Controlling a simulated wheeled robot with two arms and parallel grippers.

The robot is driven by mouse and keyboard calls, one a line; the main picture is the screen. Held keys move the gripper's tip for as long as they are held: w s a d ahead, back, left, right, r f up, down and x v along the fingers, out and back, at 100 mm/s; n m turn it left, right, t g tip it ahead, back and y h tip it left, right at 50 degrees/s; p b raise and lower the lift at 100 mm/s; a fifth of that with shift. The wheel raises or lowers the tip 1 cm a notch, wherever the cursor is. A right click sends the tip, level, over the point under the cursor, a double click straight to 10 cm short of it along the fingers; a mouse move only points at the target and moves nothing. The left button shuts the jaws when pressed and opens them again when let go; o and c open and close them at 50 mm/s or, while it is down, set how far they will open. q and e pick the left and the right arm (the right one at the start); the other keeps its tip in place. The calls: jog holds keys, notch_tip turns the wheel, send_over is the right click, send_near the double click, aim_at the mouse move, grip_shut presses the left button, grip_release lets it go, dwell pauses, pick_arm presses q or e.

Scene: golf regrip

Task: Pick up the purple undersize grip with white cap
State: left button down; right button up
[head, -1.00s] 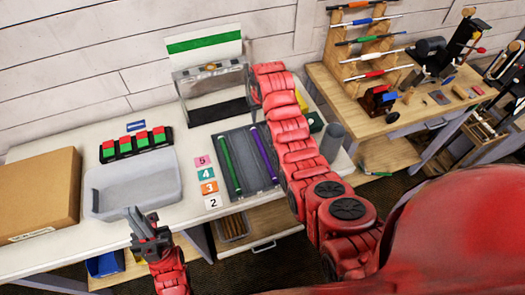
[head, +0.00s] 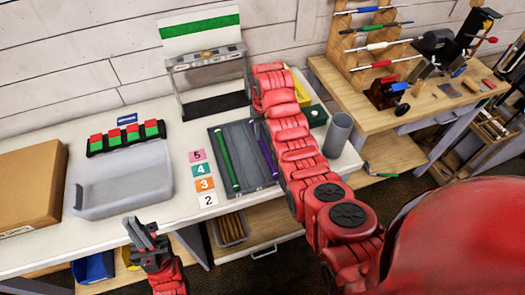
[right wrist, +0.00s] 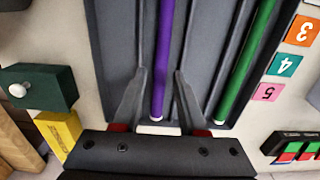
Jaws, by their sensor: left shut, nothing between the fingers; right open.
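The purple grip with a white cap (right wrist: 164,60) lies in a slot of the dark grey tray (right wrist: 105,50). In the head view the purple grip (head: 265,150) is partly hidden by my right arm. A green grip with a white cap (right wrist: 247,62) lies in the same tray, a slot over. My right gripper (right wrist: 158,75) is open, its fingers on either side of the purple grip near its white-capped end. I cannot tell whether the fingers touch it. My left gripper (head: 146,237) is shut and empty in front of the table's front edge.
Numbered cards (head: 204,184) lie left of the tray. A clear grey bin (head: 125,180), a cardboard box (head: 30,200) and red-green blocks (head: 125,136) stand further left. A grey cylinder (head: 338,135), a yellow box (right wrist: 58,130) and a green block (right wrist: 40,88) are on the other side.

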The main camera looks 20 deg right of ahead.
aim_at(262, 143)
jog(key=shift+f, duration=0.2)
jog(key=shift+f+p, duration=0.4)
jog(key=shift+p, duration=0.25)
jog(key=shift+w+a+f+p, duration=0.1)
jog(key=shift+w+f+p, duration=0.1)
jog(key=shift+f+p, duration=0.45)
jog(key=shift+w+f, duration=0.1)
jog(key=shift+f, duration=1.5)
grip_shut()
